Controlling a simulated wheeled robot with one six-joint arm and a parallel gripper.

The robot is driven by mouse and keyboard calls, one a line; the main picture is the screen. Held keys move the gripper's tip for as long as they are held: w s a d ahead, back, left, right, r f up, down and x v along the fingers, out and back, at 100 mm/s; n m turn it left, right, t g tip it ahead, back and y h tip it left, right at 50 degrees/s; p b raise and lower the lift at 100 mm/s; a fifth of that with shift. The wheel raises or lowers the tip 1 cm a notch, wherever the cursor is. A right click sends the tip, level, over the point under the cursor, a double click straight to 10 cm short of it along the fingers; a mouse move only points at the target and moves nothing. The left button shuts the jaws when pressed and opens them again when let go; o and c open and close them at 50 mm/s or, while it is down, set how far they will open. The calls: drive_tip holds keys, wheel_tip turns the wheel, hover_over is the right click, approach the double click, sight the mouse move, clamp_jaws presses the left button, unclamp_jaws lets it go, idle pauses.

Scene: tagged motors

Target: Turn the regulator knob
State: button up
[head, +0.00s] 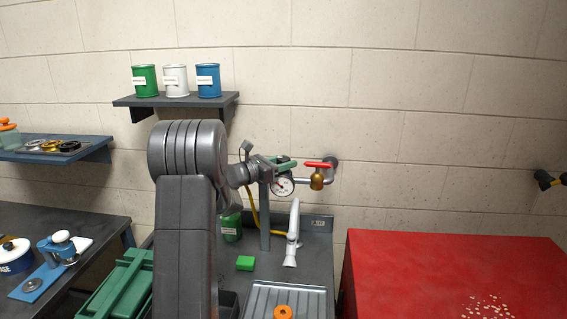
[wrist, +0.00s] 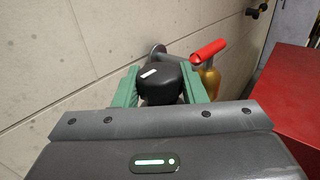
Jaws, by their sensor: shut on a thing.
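The regulator knob (wrist: 160,84) is black with a white mark on its top, seen in the wrist view. My gripper (wrist: 163,88) has green fingers, one on each side of the knob, and is shut on it. In the head view my gripper (head: 284,163) is at the wall piping, just above a round white pressure gauge (head: 283,187). The knob is hidden by the gripper and arm in the head view.
A red-handled brass valve (head: 317,177) is close to the right of the gripper. A shelf (head: 140,100) with several cans is above left. A white tap-like object (head: 293,235) stands below. A red cabinet (head: 440,262) is at right.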

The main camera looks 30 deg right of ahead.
drive_tip(key=o, duration=1)
drive_tip(key=shift+c, duration=0.2)
drive_tip(key=shift+a+f, duration=0.1)
drive_tip(key=shift+a, duration=0.4)
drive_tip(key=a+b, duration=0.4)
drive_tip(key=a, duration=0.8)
drive_tip(key=shift+s+a, duration=0.15)
drive_tip(key=shift+a, duration=0.25)
drive_tip(key=shift+d, duration=0.15)
